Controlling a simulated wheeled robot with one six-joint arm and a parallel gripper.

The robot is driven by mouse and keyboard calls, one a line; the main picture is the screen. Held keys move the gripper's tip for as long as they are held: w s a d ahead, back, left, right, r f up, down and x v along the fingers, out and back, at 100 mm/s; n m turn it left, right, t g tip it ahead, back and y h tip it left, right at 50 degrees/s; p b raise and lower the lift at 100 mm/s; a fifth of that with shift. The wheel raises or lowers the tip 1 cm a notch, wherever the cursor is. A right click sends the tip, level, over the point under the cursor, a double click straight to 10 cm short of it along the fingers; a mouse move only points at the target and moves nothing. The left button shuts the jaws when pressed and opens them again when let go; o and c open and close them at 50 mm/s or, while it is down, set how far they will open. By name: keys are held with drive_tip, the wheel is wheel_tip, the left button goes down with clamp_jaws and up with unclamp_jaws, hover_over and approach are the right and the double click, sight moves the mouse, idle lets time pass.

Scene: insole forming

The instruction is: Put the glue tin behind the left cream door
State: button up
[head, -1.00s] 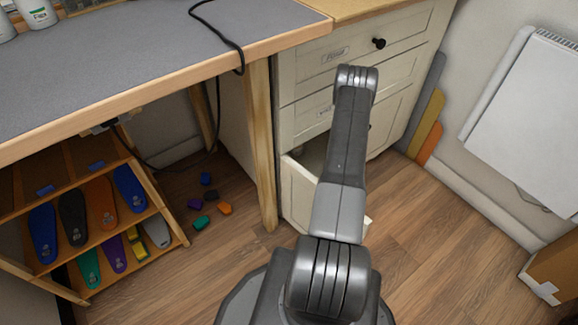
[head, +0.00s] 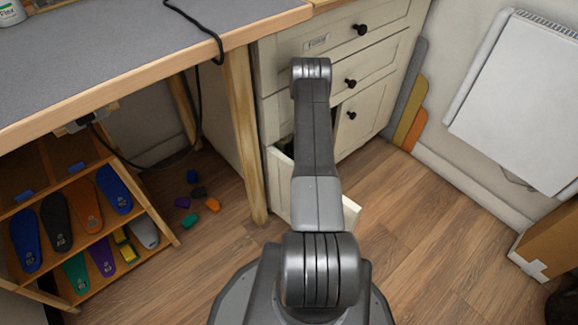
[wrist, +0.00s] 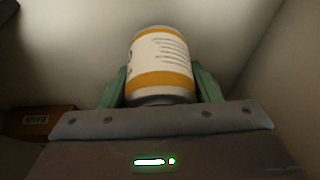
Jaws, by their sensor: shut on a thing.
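The glue tin (wrist: 162,65), with a white label and orange bands, is between the two green fingers of my gripper (wrist: 162,88) in the wrist view. The gripper is shut on it, and the tin looks roughly upright. Pale walls surround it, like the inside of a cupboard. In the head view the left cream door (head: 279,183) stands open at the bottom of the cream cabinet. My arm reaches across it toward the opening and hides much of it. My gripper and the tin are hidden in the head view.
A brown box (wrist: 38,122) with lettering lies at the left in the wrist view. The right cream door (head: 360,112) is shut, below the drawers (head: 330,45). The workbench (head: 120,65) and its leg (head: 243,140) stand left of the cabinet.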

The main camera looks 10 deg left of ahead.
drive_tip(key=shift+f+b, duration=0.95)
drive_tip(key=shift+f, duration=0.8)
drive_tip(key=shift+f, duration=0.2)
drive_tip(key=o, duration=1.1)
drive_tip(key=shift+r, duration=0.1)
drive_tip(key=shift+r, duration=0.3)
drive_tip(key=p+v, duration=0.2)
drive_tip(key=v, duration=0.5)
drive_tip(key=shift+p, duration=0.3)
